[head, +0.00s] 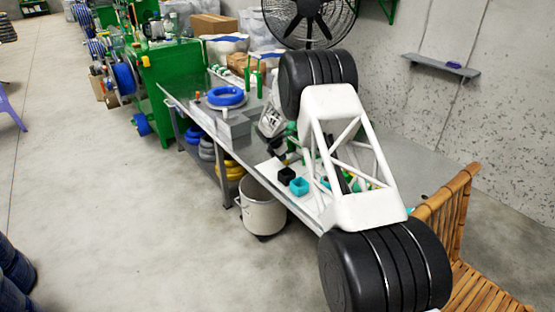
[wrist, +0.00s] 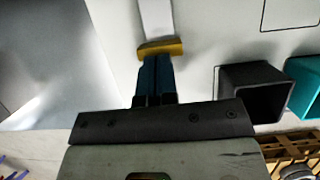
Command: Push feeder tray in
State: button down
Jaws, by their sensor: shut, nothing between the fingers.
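In the wrist view, a pale narrow strip (wrist: 157,18) ends in a yellow lip (wrist: 160,48); it looks like the feeder tray, though I cannot be sure. My gripper (wrist: 156,60) is shut and empty, its dark blue fingers side by side. Its fingertips are right at the near edge of the yellow lip and seem to touch it; the exact contact is hard to tell. In the head view my arm covers part of the bench, and I cannot make out the strip there.
A black open box (wrist: 262,72) and a teal box (wrist: 306,88) stand right of my gripper. In the head view, the black box (head: 286,175) and teal box (head: 299,187) sit on the grey bench (head: 185,99). A blue cable coil (head: 226,95) lies farther back. A bin (head: 262,212) stands below.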

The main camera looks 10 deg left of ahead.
jog(key=shift+s, duration=0.1)
jog(key=shift+s+a, duration=0.35)
jog(key=shift+a, duration=0.1)
jog(key=shift+s+a+r, duration=0.25)
jog(key=shift+s+a, duration=0.8)
jog(key=shift+a, duration=0.05)
jog(key=v, duration=0.9)
jog(key=shift+r, duration=0.25)
